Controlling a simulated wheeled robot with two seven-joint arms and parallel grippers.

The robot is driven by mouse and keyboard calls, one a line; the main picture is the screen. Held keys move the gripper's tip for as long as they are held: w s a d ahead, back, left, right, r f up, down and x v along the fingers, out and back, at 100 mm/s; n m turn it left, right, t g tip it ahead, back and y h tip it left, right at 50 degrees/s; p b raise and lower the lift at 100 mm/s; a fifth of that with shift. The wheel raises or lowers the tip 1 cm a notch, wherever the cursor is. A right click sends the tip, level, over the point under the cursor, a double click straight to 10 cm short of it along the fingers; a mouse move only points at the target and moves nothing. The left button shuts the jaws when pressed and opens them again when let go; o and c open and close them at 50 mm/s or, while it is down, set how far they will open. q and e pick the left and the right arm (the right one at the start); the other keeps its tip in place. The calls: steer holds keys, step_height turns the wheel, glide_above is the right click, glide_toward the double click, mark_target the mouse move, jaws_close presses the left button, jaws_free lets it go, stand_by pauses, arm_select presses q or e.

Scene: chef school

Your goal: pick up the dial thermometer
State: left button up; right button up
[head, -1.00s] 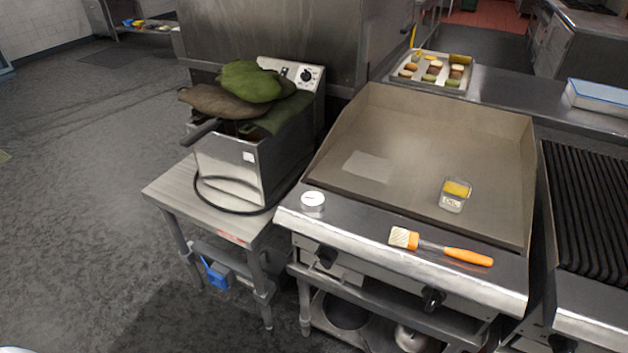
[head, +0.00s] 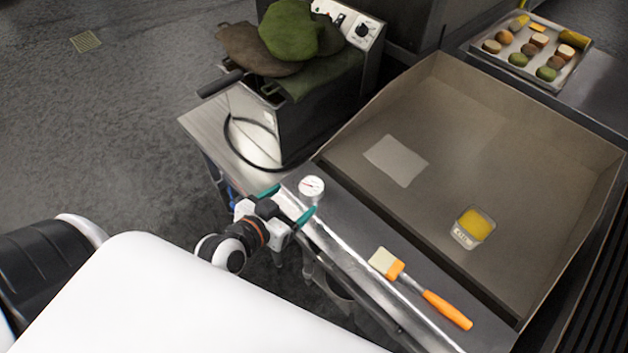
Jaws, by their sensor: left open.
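The dial thermometer (head: 311,187) has a round white face and sits on the front left ledge of the griddle (head: 345,208). My left gripper (head: 287,205) is open, with teal fingertips spread apart. It is just in front of and left of the thermometer, and nothing shows between the fingers. From this angle I cannot tell whether a fingertip touches the thermometer. My right gripper is not in view.
A brush with an orange handle (head: 446,309) lies on the same ledge to the right. A small container with yellow contents (head: 473,228) stands on the griddle plate. A fryer with green and brown cloths (head: 290,40) stands behind left. A tray of food (head: 553,78) is back right.

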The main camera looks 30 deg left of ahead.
mark_target(311, 186)
arm_select(q)
steer(key=x, duration=0.3)
steer(key=shift+w+f, duration=0.15)
steer(key=shift+w, duration=0.2)
steer(key=shift+w+d+f+p, duration=0.15)
steer(key=shift+w+p, duration=0.35)
steer(key=shift+w, duration=0.1)
steer(key=x, duration=0.3)
steer(key=shift+w+f+p, duration=0.15)
steer(key=shift+w+p, duration=0.1)
steer(key=shift+p, duration=0.15)
steer(key=shift+w+f, duration=0.25)
steer(key=shift+w, duration=0.1)
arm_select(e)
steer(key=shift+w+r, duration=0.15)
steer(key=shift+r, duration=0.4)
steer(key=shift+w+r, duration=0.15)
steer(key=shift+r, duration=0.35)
arm_select(q)
steer(key=shift+s, duration=0.1)
steer(key=shift+c, duration=0.4)
steer(key=shift+c, duration=1.4)
steer(key=shift+r, duration=0.1)
steer(key=c, duration=0.7)
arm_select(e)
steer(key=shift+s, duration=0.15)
